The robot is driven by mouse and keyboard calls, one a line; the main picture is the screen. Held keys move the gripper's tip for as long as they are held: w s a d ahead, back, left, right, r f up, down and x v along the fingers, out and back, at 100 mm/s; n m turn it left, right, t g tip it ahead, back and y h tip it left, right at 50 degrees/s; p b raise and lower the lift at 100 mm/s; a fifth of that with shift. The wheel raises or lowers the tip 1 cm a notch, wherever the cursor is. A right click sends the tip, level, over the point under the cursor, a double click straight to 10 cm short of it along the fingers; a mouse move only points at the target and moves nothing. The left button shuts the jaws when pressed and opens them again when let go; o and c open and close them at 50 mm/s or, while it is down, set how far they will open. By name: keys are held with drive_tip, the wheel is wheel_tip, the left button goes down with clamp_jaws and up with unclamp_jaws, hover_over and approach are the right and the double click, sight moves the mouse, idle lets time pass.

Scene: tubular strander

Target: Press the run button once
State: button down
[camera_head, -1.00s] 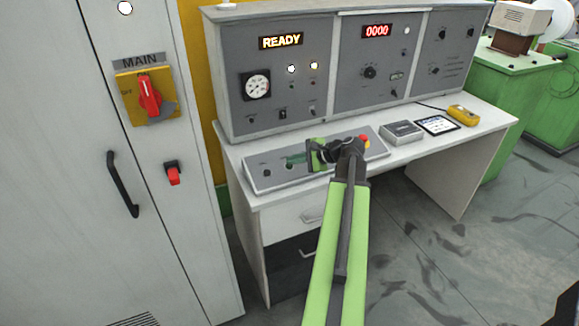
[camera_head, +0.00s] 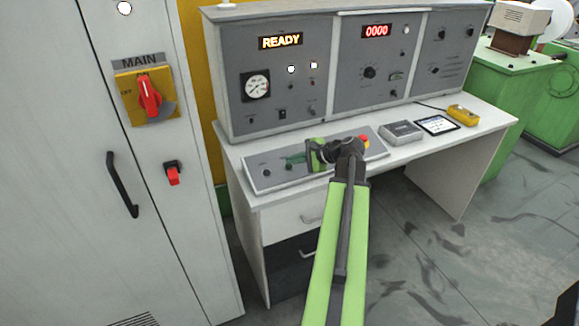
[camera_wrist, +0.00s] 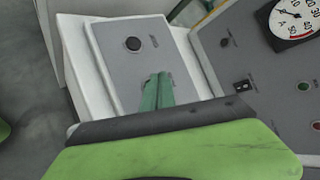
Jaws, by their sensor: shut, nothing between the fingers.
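The sloped control panel (camera_head: 263,180) lies along the front of the desk. It also shows in the wrist view (camera_wrist: 112,70). My gripper (camera_head: 289,161) is low over the left part of this panel, with its green fingers together and nothing between them. In the wrist view the fingertips (camera_wrist: 158,78) point at the panel, right of and below a round black button (camera_wrist: 133,43). No run button can be made out by its label; the fingers cover part of the panel. I cannot tell whether the tips touch the surface.
The upright console (camera_head: 325,100) behind shows READY (camera_head: 281,41) and 0000 (camera_head: 377,30). A red stop button (camera_head: 364,141) is on the panel's right end. A grey box (camera_head: 401,132), tablet (camera_head: 437,125) and yellow pendant (camera_head: 463,115) lie farther right. A cabinet (camera_head: 75,200) stands left.

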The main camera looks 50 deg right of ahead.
drive_tip(key=shift+f, duration=0.1)
drive_tip(key=shift+w+f+b, duration=0.15)
drive_tip(key=shift+f+b, duration=0.15)
drive_tip(key=shift+b, duration=0.1)
